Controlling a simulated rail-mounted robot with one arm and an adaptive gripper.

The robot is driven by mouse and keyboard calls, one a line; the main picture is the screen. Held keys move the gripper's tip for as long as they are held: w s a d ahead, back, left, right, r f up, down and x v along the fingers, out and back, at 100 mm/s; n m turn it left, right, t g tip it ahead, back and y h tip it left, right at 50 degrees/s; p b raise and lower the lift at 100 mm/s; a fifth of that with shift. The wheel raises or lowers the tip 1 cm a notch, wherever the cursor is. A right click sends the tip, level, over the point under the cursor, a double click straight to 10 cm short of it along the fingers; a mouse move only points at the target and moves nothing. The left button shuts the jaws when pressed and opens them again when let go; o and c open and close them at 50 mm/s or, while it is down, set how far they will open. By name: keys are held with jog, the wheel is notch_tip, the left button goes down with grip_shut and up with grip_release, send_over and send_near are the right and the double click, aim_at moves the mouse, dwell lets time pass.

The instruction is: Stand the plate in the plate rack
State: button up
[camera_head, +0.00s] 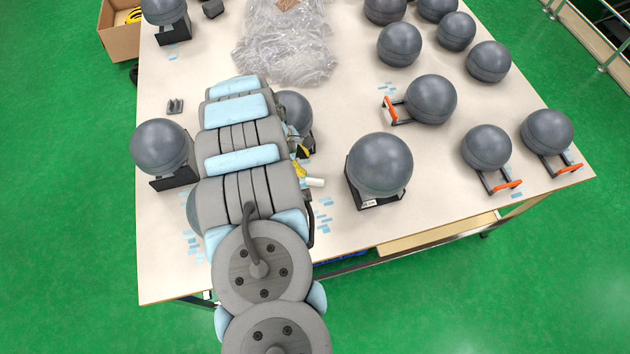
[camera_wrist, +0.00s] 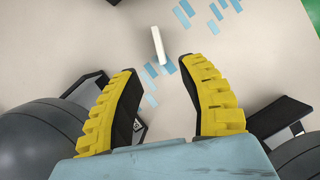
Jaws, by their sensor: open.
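My gripper (camera_wrist: 159,68) has two yellow, ridged fingers spread apart with nothing between them. In the head view its yellow fingers (camera_head: 300,168) show partly past my arm, above the near part of the table. A small white bar-like piece (camera_wrist: 158,46) shows just beyond the fingertips in the wrist view; it also shows in the head view (camera_head: 315,182). It may be the plate seen edge-on, but I cannot tell. A small grey piece with upright prongs (camera_head: 175,105) stands on the table at left and may be the plate rack. My arm hides part of the table.
Large grey spheres on dark stands flank the gripper: one at left (camera_head: 159,146), one partly hidden (camera_head: 295,109), one at right (camera_head: 379,164). Several more stand at right. Crumpled clear plastic (camera_head: 288,40) lies at the back. Blue strips mark the table (camera_head: 240,290).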

aim_at(315, 180)
jog(key=shift+x, duration=2.9)
jog(key=shift+w+f, duration=0.1)
jog(key=shift+f, duration=0.05)
jog(key=shift+x, duration=2.5)
jog(key=shift+w+a, duration=0.1)
jog(key=shift+a, duration=0.05)
jog(key=shift+c, duration=0.2)
grip_shut()
